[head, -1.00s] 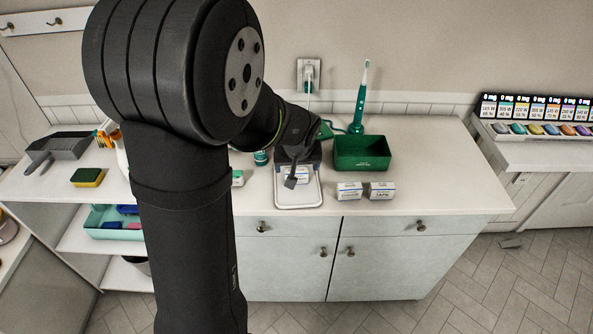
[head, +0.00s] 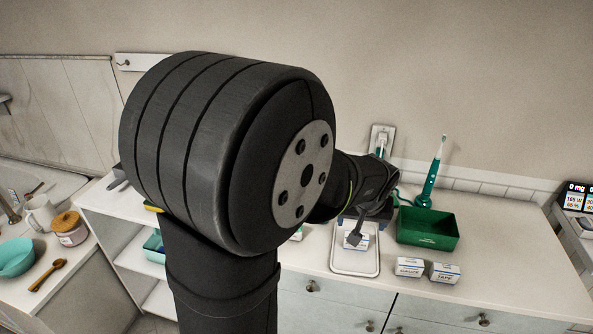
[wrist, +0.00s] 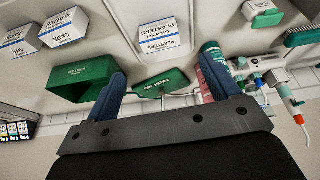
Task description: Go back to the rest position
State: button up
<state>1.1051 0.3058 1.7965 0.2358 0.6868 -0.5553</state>
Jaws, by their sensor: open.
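My gripper (wrist: 165,85) is open in the wrist view, its two blue-grey fingers spread apart with nothing held between them. In the head view my gripper (head: 358,238) hangs over a white tray (head: 353,271) on the counter, at the end of my dark arm. A white plasters box (wrist: 160,42) lies on the tray, beyond the fingers in the wrist view. In the head view the plasters box (head: 355,243) is partly hidden by the gripper. I cannot tell how far the fingers are above it.
A green bin (head: 428,228) and an electric toothbrush (head: 432,172) stand right of the tray. The gauze box (head: 409,267) and tape box (head: 445,272) sit in front of the bin. A bowl (head: 15,257) and a mug (head: 40,212) are at far left.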

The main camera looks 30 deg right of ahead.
jog(key=x, duration=1.2)
jog(key=shift+a, duration=0.1)
jog(key=shift+s+r, duration=0.1)
jog(key=shift+r, duration=0.05)
jog(key=shift+r, duration=0.15)
